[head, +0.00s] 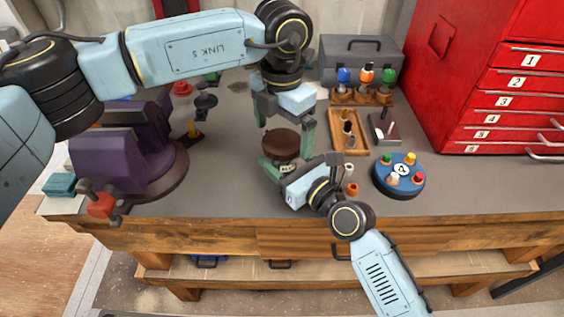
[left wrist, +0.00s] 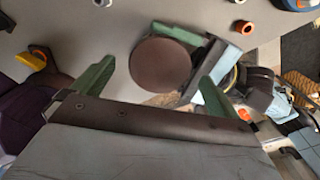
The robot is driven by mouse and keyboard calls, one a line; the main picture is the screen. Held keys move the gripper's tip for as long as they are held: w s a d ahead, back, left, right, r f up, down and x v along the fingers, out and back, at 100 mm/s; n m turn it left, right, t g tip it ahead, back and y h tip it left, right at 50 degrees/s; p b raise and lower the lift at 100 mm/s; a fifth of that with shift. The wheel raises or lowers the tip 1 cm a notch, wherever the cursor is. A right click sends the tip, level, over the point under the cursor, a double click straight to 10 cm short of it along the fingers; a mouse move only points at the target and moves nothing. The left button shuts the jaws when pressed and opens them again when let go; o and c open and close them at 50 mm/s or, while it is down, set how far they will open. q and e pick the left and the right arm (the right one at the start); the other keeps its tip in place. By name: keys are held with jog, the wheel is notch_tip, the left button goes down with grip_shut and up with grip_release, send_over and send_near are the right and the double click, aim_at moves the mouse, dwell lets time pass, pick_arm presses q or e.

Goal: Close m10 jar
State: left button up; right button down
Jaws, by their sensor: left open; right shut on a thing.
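The jar's round brown lid (head: 281,145) shows from above on the workbench; it also fills the middle of the left wrist view (left wrist: 160,64). The jar body under it is mostly hidden by the lid and my right gripper. My right gripper (head: 288,170) comes in from the front right and is shut on the jar, low down. My left gripper (head: 286,130) points down from above, open, with one green finger on each side of the lid. In the left wrist view its fingers (left wrist: 157,74) stand apart from the lid. Whether the lid is seated on the jar I cannot tell.
A purple vise (head: 125,150) stands at the left. A wooden tray (head: 348,131), a round blue holder (head: 399,176) and small rings (head: 351,188) lie right of the jar. A grey toolbox (head: 360,60) and red drawers (head: 490,80) stand behind. Bare bench (head: 225,185) lies left of the jar.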

pick_arm(q)
notch_tip(320, 180, up, 10)
jog(key=shift+r, duration=0.25)
pick_arm(e)
jog(key=shift+c, duration=1.4)
grip_release()
jog(key=v, duration=1.2)
pick_arm(q)
jog(key=shift+f, duration=0.15)
pick_arm(e)
jog(key=shift+s+d+r, duration=0.1)
jog(key=shift+s+d, duration=0.35)
jog(key=shift+s, duration=0.1)
